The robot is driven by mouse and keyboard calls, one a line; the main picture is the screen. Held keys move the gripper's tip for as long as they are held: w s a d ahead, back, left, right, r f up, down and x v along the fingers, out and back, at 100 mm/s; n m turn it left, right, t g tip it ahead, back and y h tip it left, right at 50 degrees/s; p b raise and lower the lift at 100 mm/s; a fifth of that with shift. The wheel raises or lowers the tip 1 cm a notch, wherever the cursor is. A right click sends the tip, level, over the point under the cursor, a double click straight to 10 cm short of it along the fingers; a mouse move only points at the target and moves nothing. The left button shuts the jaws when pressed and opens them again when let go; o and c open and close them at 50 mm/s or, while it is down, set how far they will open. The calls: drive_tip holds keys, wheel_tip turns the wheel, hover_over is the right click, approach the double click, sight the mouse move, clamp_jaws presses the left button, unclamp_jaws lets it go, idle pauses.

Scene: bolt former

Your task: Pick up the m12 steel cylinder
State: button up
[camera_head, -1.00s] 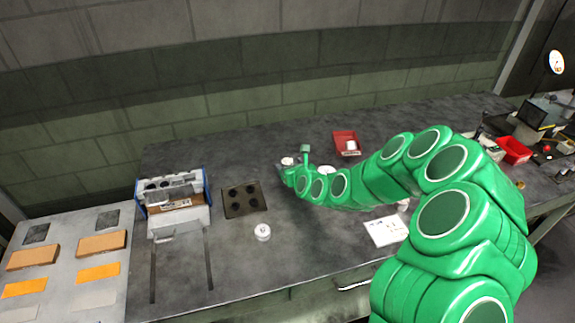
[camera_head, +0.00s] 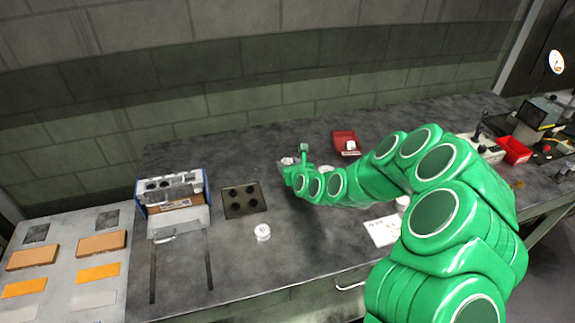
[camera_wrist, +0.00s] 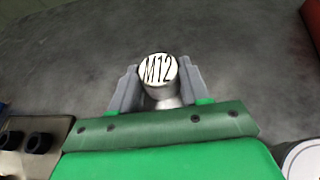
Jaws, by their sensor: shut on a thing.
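The M12 steel cylinder (camera_wrist: 159,72) stands out in the wrist view, with "M12" in black on its pale round top and a shiny metal side below. My gripper (camera_wrist: 156,90) has one grey finger on each side of it and is shut on it. In the head view the white top of the cylinder (camera_head: 288,161) shows just left of my green wrist, over the back middle of the workbench. My arm hides most of the gripper there. I cannot tell whether the cylinder touches the bench.
A dark plate with several round holes (camera_head: 244,199) lies to the left on the workbench (camera_head: 300,262). A white round piece (camera_head: 262,232) stands in front of it. A blue-sided box (camera_head: 172,190) is farther left. A red tray (camera_head: 345,141) lies behind my arm.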

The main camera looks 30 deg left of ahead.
drive_tip(key=shift+r, duration=0.7)
drive_tip(key=s+d+r, duration=0.8)
drive_tip(key=s+r, duration=0.2)
drive_tip(key=r, duration=0.1)
drive_tip(key=shift+s+d+r, duration=0.3)
drive_tip(key=shift+s+d, duration=0.05)
drive_tip(key=shift+d, duration=0.05)
idle(0.3)
drive_tip(key=shift+s, duration=0.1)
